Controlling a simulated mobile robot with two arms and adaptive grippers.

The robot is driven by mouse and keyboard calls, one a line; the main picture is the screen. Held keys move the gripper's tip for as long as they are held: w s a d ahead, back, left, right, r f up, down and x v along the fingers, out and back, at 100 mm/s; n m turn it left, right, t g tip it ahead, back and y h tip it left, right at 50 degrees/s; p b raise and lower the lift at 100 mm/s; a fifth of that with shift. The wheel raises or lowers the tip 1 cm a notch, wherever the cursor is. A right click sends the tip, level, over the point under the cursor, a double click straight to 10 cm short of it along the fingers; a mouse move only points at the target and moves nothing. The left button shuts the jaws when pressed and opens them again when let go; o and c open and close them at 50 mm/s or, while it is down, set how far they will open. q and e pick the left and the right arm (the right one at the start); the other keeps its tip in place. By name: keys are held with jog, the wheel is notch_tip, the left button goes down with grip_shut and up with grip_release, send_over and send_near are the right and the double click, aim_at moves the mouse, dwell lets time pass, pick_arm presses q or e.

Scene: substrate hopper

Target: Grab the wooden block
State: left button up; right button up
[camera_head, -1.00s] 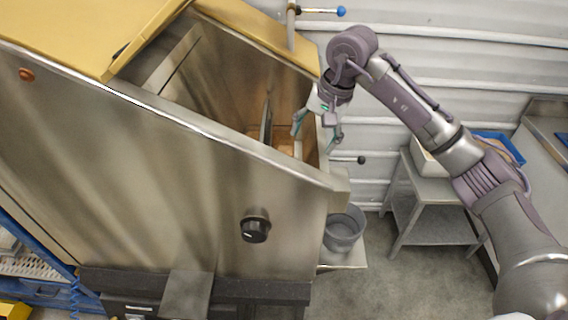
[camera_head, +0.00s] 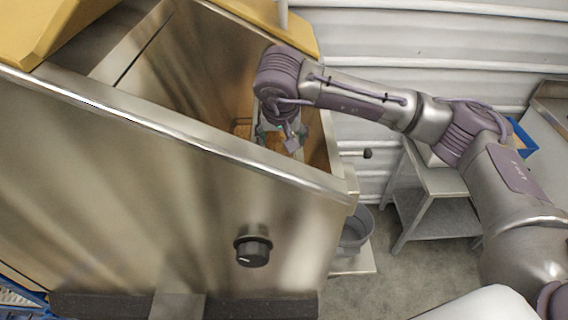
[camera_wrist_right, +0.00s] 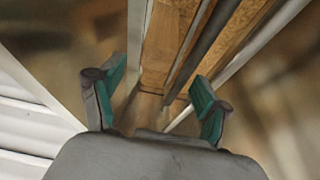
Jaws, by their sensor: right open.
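In the right wrist view a brown, wood-grained surface (camera_wrist_right: 165,45), which looks like the wooden block, lies ahead of and between my right fingertips. A thin metal bar (camera_wrist_right: 192,48) runs in front of it, and similar brown surface shows on the bar's other side. I cannot tell whether this is one piece. My right gripper (camera_wrist_right: 155,88) is open with nothing between its fingers, apart from the wood. In the head view my right gripper (camera_head: 276,140) points down inside the hopper (camera_head: 190,140). There the block is not clearly visible. My left gripper is not in view.
The hopper's near metal wall and rim (camera_head: 230,155) stand close to my right gripper. A black knob (camera_head: 252,247) is on its front. A grey bucket (camera_head: 355,235) stands low beside the hopper, and a metal table (camera_head: 435,183) is at the right.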

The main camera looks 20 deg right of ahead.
aim_at(284, 149)
jog(key=p+x, duration=0.1)
jog(key=x, duration=0.2)
jog(key=shift+d+p, duration=0.1)
jog(key=shift+p, duration=0.25)
jog(key=p+x, duration=0.1)
jog(key=x, duration=0.2)
jog(key=shift+d+f, duration=0.2)
jog(key=shift+f, duration=0.1)
jog(key=shift+w+f, duration=0.15)
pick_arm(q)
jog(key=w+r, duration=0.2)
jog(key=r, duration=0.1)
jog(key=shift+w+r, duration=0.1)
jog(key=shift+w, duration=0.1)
pick_arm(e)
grip_shut()
